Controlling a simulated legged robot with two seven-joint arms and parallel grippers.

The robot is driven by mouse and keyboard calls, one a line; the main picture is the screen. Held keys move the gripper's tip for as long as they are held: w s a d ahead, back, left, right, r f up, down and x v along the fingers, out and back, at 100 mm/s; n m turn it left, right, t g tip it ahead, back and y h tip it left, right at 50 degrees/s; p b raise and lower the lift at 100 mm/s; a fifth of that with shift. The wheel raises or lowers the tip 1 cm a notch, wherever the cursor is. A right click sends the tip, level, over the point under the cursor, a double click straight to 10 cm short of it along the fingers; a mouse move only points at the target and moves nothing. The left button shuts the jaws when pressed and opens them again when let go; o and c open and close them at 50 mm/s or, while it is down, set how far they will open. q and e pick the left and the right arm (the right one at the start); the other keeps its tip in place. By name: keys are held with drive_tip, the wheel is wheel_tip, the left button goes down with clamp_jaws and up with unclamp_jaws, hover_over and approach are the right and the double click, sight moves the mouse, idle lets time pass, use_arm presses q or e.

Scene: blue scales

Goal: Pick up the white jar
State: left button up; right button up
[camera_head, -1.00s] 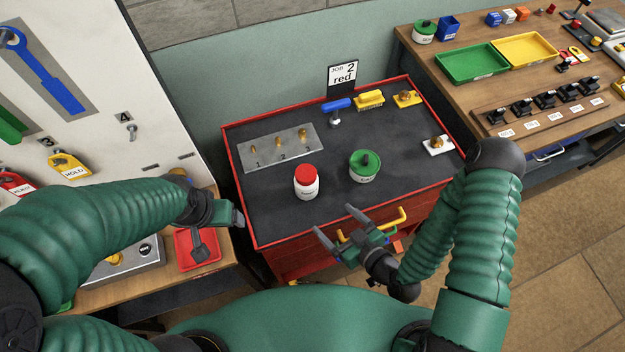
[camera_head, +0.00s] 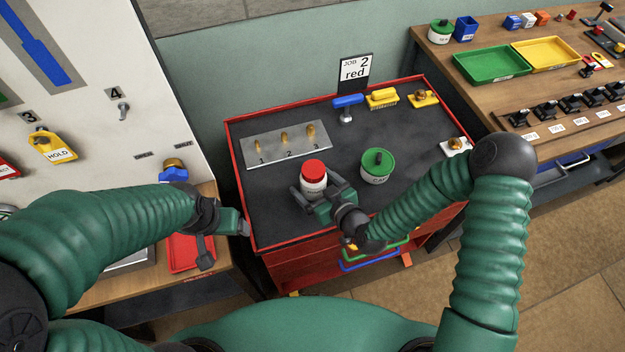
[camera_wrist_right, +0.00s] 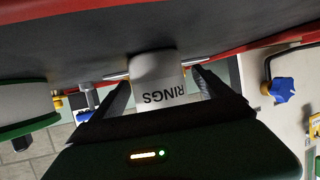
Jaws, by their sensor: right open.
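The white jar (camera_head: 314,187) with a red lid stands upright on the dark top of the red cabinet. My right gripper (camera_head: 322,192) is open and low at the jar, with one finger on each side of it. In the right wrist view the jar (camera_wrist_right: 156,82) shows a label reading "RINGS" between the two open fingers (camera_wrist_right: 160,88); contact cannot be told. My left gripper (camera_head: 238,222) hangs over the cabinet's left edge, away from the jar; its fingers are too unclear to judge.
A green-lidded jar (camera_head: 376,167) stands just right of the white jar. A metal plate with brass pegs (camera_head: 262,150) lies behind it. The cabinet top's front left is clear.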

drive_tip(key=shift+w+a+f, duration=0.1)
drive_tip(key=shift+w+f, duration=0.25)
drive_tip(key=shift+w, duration=0.15)
drive_tip(key=shift+s, duration=0.1)
drive_tip(key=c, duration=1.6)
drive_tip(key=shift+r, duration=0.1)
